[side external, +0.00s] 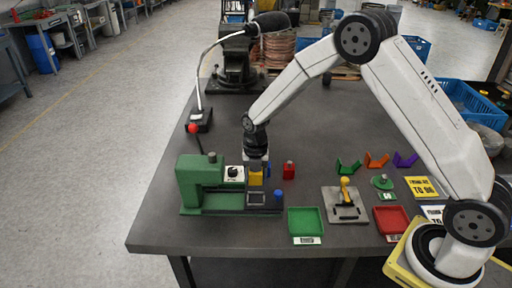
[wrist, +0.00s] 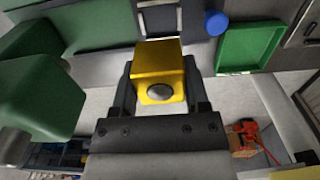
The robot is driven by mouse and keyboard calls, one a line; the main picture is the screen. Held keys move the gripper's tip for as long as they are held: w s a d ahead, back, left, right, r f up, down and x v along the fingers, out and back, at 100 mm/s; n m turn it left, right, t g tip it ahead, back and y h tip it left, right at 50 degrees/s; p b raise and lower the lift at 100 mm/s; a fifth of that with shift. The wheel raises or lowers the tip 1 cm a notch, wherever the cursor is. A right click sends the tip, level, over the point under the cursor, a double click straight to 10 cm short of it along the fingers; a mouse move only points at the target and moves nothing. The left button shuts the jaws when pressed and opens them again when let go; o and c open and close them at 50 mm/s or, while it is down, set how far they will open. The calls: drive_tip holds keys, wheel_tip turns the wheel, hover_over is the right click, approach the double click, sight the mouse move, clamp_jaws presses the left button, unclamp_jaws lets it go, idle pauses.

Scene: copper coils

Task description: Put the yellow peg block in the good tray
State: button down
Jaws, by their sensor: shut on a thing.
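The yellow peg block (side external: 256,179) is beside the green machine in the side view, close to its bed. My gripper (side external: 257,160) points down over it. In the wrist view the yellow block (wrist: 158,62) sits between the two dark fingers of my gripper (wrist: 158,88), which are shut on it. A round grey peg end shows on the block's near face. A green tray (side external: 306,221) with a white label lies empty to the right of the machine; it also shows in the wrist view (wrist: 249,46). I cannot read its label.
The green machine (side external: 200,184) stands left of the block, with a blue knob (side external: 278,195) at its front right. A red block (side external: 289,170) stands just right of my gripper. A toggle clamp (side external: 345,204) and a red tray (side external: 391,219) lie further right.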

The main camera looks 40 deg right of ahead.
idle(0.3)
drive_tip(key=s+d, duration=0.2)
drive_tip(key=s, duration=0.5)
drive_tip(key=s+d, duration=0.3)
drive_tip(key=s, duration=0.5)
drive_tip(key=shift+s+f, duration=0.3)
drive_tip(key=shift+f, duration=0.1)
drive_tip(key=shift+f, duration=0.15)
hover_over(304, 223)
drive_tip(key=shift+d+f, duration=0.1)
drive_tip(key=shift+f, duration=3.35)
drive_tip(key=shift+f, duration=0.65)
unclamp_jaws()
drive_tip(key=shift+r, duration=0.1)
